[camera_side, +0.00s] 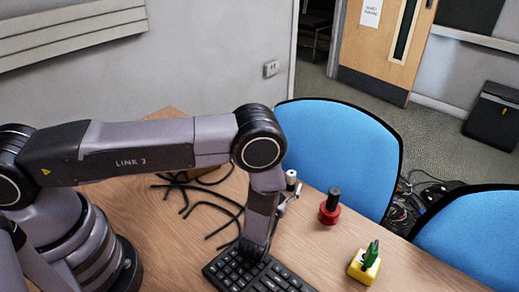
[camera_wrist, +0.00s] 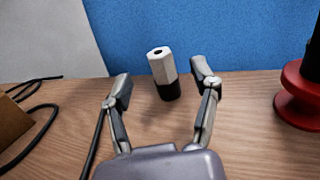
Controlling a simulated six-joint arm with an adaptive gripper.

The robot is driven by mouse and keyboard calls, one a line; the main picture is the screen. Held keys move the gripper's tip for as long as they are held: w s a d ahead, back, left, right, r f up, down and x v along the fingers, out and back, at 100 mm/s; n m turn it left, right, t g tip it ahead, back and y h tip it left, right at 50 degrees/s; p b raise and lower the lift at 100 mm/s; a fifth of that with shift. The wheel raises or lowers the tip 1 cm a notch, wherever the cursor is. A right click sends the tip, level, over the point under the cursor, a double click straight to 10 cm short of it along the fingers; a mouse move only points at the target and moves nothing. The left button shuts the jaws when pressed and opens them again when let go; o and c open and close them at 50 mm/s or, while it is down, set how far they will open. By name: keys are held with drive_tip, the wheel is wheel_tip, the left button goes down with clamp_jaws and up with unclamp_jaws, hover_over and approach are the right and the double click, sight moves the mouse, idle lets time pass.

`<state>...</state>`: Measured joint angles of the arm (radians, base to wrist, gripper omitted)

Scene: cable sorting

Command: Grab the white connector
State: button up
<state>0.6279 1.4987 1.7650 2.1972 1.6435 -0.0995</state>
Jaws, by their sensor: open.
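The white connector (camera_wrist: 161,66) is a white six-sided piece with a hole in its top and a black lower part. It stands nearly upright on the wooden table, between and just beyond the fingertips of my gripper (camera_wrist: 162,88) in the wrist view. My gripper is open and no finger visibly touches the connector. In the side view the white connector (camera_side: 291,176) shows near the table's back edge, close to my gripper (camera_side: 288,200), which partly hides its lower part.
A red base with a black post (camera_side: 330,208) stands to the right. A yellow block with a green part (camera_side: 365,262) stands nearer. A black keyboard (camera_side: 255,275) lies below my arm. Black cables (camera_side: 215,210) lie to the left. Blue chairs (camera_side: 345,145) stand behind the table edge.

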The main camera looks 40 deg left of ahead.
sight(290, 178)
drive_tip(key=x, duration=0.5)
clamp_jaws()
idle(0.3)
